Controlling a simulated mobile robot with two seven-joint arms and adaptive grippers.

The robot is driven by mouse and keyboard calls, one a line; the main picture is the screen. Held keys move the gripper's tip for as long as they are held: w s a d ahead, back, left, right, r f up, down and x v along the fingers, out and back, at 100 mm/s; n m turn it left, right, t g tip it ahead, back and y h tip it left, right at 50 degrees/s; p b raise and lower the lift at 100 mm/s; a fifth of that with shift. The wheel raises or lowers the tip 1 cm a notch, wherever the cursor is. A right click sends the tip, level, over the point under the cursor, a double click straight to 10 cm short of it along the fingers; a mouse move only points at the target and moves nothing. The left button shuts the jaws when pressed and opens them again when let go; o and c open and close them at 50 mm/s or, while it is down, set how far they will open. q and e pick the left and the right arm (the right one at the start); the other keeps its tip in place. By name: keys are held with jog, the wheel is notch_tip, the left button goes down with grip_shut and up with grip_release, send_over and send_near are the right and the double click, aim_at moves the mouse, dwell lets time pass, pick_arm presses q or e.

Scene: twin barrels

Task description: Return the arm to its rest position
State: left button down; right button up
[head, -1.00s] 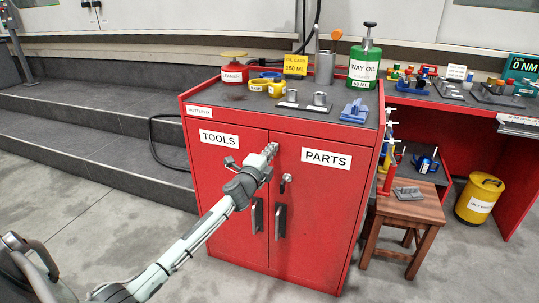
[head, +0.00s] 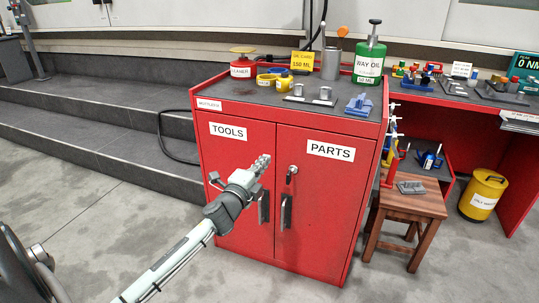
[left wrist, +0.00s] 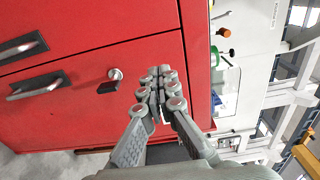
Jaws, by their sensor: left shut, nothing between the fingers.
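My left gripper (head: 262,162) reaches in from the lower left of the head view and is in front of the red cabinet (head: 318,215). It overlaps the TOOLS door in the picture, left of the keyed lock (head: 291,172). In the left wrist view the fingers of my left gripper (left wrist: 160,72) are together with nothing between them, in front of the red cabinet face (left wrist: 80,75). I cannot tell the exact gap to the cabinet. My right gripper is not in view.
On the cabinet top stand a green WAY OIL can (head: 370,58), a red cleaner can (head: 243,65), a yellow card (head: 302,61) and a blue block (head: 359,104). A wooden stool (head: 403,205) and a yellow bin (head: 482,195) stand at right. Grey steps (head: 90,120) rise at left.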

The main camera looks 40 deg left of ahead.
pick_arm(q)
jog(key=shift+s+d, duration=0.1)
jog(key=shift+s, duration=0.4)
jog(key=s+d+f+n+g+y, duration=0.1)
jog(key=s+d+f+n+g, duration=0.1)
jog(key=s+f+n+g, duration=0.45)
jog(key=s+d+f+n+g, duration=0.25)
jog(key=s+f, duration=0.55)
jog(key=f, duration=0.4)
jog(key=s+d+f+n+g+h, duration=0.1)
jog(key=s+d+f, duration=0.3)
jog(key=s, duration=0.4)
jog(key=s+d+f+n+g+h, duration=0.1)
jog(key=s+d+f+n+g, duration=0.3)
jog(key=s, duration=0.4)
jog(key=shift+d+f+h, duration=0.4)
jog(key=shift+d+f, duration=0.2)
jog(key=shift+d, duration=0.55)
